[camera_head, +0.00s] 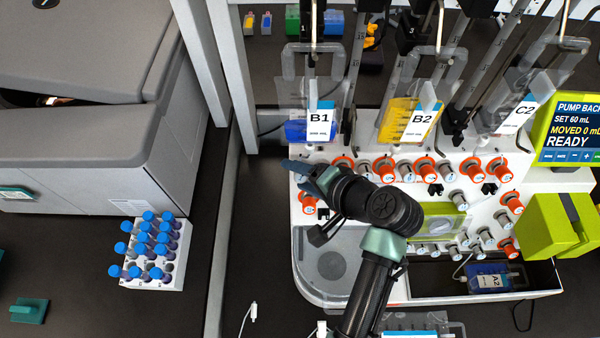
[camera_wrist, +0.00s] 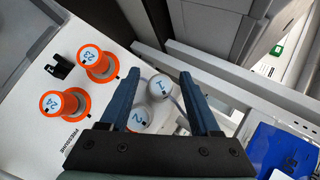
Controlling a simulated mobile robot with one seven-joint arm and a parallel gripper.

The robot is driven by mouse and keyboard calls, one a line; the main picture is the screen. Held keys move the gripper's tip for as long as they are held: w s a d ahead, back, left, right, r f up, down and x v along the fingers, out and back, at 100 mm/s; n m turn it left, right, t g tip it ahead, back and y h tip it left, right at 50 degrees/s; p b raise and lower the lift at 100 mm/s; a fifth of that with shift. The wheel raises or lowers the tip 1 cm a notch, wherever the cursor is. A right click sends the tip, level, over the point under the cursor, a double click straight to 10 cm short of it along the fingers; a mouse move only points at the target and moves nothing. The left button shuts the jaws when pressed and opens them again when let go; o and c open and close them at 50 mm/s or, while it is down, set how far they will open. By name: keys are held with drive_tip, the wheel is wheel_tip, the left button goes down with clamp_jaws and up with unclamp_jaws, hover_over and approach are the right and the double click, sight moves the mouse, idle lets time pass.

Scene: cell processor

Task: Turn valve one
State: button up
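Valve one, a white round knob marked 1 (camera_wrist: 160,87), shows in the wrist view between the tips of my gripper's two blue fingers (camera_wrist: 158,76). The fingers are spread, with a visible gap on each side of the knob. A second white knob marked 2 (camera_wrist: 138,120) sits just below it in the picture, close to the left finger. In the head view my gripper (camera_head: 297,171) is at the upper left corner of the white valve panel (camera_head: 299,240), and valve one is hidden there by the gripper and wrist.
Orange-collared knobs 23 (camera_wrist: 92,57) and 24 (camera_wrist: 54,102) stand left of the fingers in the wrist view. Bags B1 (camera_head: 318,122) and B2 (camera_head: 421,120) hang above the panel. A rack of blue-capped tubes (camera_head: 155,280) stands left on the dark table.

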drive_tip(key=b+v, duration=0.3)
drive_tip(key=v, duration=1)
